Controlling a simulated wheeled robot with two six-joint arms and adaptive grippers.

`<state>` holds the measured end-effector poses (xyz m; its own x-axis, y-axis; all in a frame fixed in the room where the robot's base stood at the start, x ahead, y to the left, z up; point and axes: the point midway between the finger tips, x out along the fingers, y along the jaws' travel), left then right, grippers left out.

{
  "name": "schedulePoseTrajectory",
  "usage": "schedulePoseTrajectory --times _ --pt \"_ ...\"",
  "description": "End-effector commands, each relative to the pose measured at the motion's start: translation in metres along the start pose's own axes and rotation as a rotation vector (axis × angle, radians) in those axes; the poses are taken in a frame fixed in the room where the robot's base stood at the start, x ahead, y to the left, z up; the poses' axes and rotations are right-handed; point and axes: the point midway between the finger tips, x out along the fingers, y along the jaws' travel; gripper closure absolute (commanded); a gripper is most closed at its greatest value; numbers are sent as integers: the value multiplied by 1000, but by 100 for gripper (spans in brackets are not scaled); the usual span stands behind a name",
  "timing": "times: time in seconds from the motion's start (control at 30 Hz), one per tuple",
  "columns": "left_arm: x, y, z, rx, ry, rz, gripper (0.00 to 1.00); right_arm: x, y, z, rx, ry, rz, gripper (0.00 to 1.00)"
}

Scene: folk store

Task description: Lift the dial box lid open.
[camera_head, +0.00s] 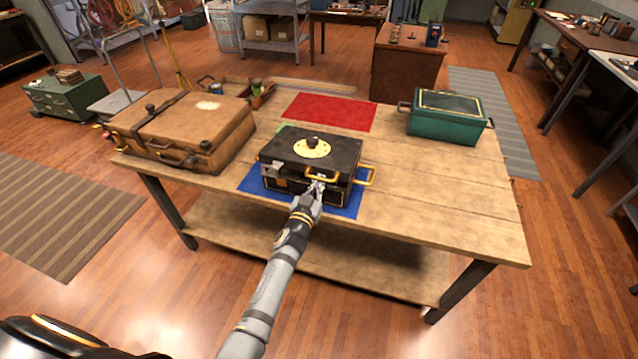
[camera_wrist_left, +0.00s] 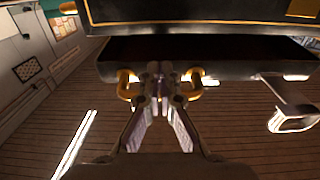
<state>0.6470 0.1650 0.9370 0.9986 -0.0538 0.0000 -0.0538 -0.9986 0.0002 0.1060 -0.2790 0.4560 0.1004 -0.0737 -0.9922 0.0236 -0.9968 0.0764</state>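The dial box (camera_head: 290,150) is black with gold trim and a round cream dial (camera_head: 312,147) on its lid. It stands on a blue mat (camera_head: 345,205) near the table's front edge. My left gripper (camera_head: 318,187) reaches its front from below. In the left wrist view the fingers (camera_wrist_left: 162,80) are close together on the middle of the gold front handle (camera_wrist_left: 127,85), hiding its bar. A dark band (camera_wrist_left: 200,48) lies between the handle's panel and the gold-trimmed part (camera_wrist_left: 200,12); I cannot tell how far the lid is raised. My right gripper is out of view.
A brown suitcase (camera_head: 190,125) stands left of the box. A green case (camera_head: 447,125) stands at the back right, and a red mat (camera_head: 330,111) lies behind. The wooden table (camera_head: 440,205) is clear at front right.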

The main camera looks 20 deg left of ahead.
Motion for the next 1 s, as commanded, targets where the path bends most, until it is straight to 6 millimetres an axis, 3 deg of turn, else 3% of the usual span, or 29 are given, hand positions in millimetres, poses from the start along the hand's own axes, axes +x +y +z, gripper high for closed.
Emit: schedulePoseTrajectory --times 0.27,0.63,1.0 --pt "0 0 -2 0 1 0 100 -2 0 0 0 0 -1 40" --pt "3 0 -27 0 1 0 100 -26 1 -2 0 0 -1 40" --pt "4 0 -26 0 1 0 100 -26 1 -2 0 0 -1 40"
